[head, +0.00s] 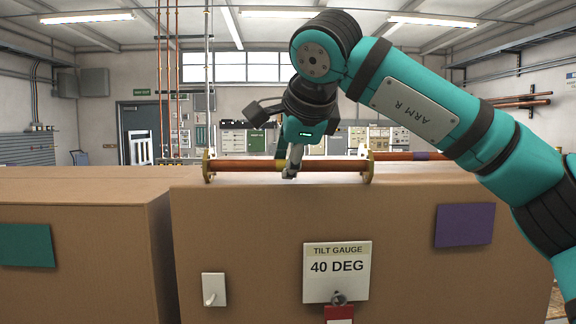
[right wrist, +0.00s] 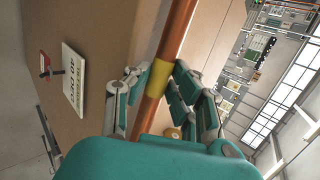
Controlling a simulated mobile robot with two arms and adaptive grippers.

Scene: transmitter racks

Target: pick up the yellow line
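The yellow line is a copper pipe with a yellow band (head: 281,165) and a brass flange at each end. It lies level along the top of the middle cardboard box. In the right wrist view its yellow band (right wrist: 162,76) sits between my fingertips. My right gripper (head: 290,167) reaches down from above onto the pipe at the band. In the right wrist view my right gripper (right wrist: 161,72) has one finger on each side, and both tips appear to touch the band. No lift off the box is visible. My left gripper is not in view.
A second copper pipe with a purple band (head: 421,156) lies behind to the right. The box front (head: 240,240) carries a tilt gauge sign reading 40 DEG (head: 337,272), a white switch plate (head: 214,290) and a purple panel (head: 465,225). Another box (head: 90,215) stands left.

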